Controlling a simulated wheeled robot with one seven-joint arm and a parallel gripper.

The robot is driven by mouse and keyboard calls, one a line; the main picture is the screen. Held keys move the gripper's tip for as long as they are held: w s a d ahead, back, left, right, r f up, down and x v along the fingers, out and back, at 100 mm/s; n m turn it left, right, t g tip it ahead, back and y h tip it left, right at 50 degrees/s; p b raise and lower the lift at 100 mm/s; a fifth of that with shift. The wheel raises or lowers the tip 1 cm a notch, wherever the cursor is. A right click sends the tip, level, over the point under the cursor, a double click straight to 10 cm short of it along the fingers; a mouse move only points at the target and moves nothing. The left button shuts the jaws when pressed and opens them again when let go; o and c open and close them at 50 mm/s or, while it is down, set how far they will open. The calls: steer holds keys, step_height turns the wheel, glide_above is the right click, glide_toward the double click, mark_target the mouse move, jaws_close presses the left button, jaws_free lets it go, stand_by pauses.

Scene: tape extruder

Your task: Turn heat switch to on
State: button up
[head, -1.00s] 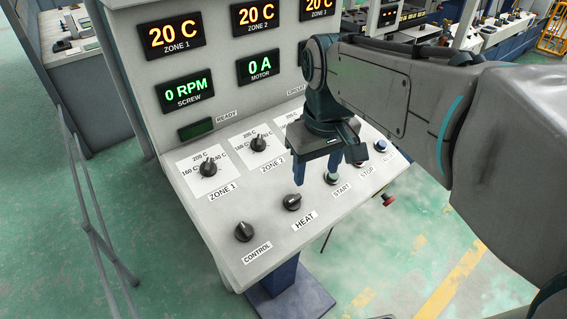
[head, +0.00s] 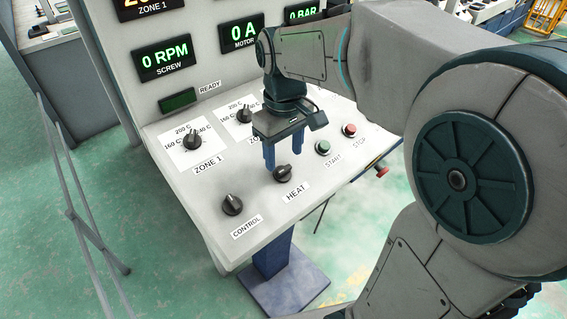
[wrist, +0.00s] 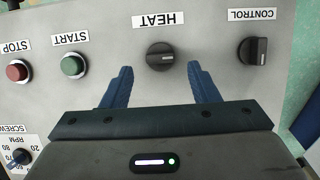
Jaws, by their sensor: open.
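The heat switch (head: 282,174) is a black rotary knob on the sloping panel, above its HEAT label in the head view. In the wrist view the heat switch (wrist: 160,56) appears upside down, with its grip bar lying roughly level across the picture. My gripper (head: 269,157) points down over the panel, just behind and slightly left of the knob in the head view. In the wrist view my gripper (wrist: 160,78) is open, with its two blue fingers spread to either side of the knob's line. I see no contact with the knob.
The control knob (head: 232,204) is left of the heat switch. The green start button (head: 322,148) and red stop button (head: 349,130) are to its right. The zone 1 dial (head: 192,141) lies behind. A red button (head: 382,171) projects at the panel's right edge.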

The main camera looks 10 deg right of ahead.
mark_target(284, 168)
steer(key=shift+f, duration=1.95)
steer(key=c, duration=1)
